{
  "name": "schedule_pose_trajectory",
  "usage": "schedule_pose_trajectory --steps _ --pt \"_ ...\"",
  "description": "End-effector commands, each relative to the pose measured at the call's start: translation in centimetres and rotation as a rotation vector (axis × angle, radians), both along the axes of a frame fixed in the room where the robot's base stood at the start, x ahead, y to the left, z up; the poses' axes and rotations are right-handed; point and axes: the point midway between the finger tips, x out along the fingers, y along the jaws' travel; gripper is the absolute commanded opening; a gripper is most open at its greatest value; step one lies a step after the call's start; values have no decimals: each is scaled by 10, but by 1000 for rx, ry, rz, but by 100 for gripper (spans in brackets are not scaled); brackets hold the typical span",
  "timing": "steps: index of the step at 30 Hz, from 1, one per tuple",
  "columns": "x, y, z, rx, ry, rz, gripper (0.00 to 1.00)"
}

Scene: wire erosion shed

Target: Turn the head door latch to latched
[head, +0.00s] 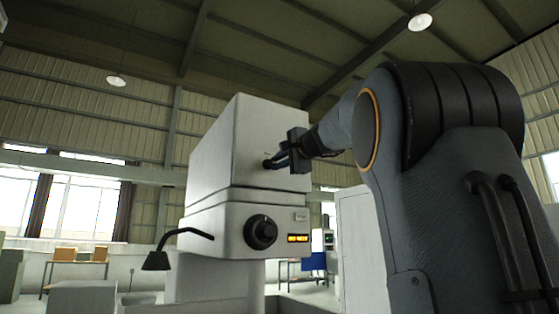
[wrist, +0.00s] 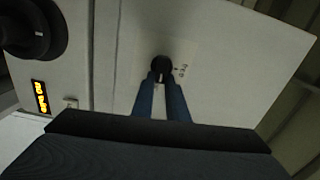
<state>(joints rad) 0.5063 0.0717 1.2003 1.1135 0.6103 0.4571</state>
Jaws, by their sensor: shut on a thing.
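The head door latch (wrist: 162,66) is a small dark round knob on a pale plate on the white machine head (head: 236,150). In the wrist view, small markings show on the plate beside the knob, too small to read. My gripper (wrist: 162,82) has its two blue fingers shut on the latch knob, one on each side. In the head view my gripper (head: 277,162) reaches in from the right to the front face of the machine head. The knob is mostly hidden there by the fingers. I cannot tell the latch's exact angle.
Below the latch are a large black dial (head: 261,232) and a lit amber display (head: 298,238). A black lamp on a bent arm (head: 157,260) sticks out at the lower left. A desk (head: 75,263) stands far back at the left.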

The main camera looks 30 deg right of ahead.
Motion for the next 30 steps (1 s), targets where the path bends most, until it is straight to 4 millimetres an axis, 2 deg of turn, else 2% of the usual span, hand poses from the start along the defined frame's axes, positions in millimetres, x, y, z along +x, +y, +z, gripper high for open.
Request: schedule_pose_trajectory --steps 9,23,24,26,27,30 --pt "1 1 -3 90 6 3 0" --pt "1 1 -3 101 6 3 0" --pt "1 1 -3 101 6 3 18" --pt "1 1 -3 101 5 3 28" --pt "1 1 -3 101 5 2 32" --pt "0 0 -2 100 4 1 32"
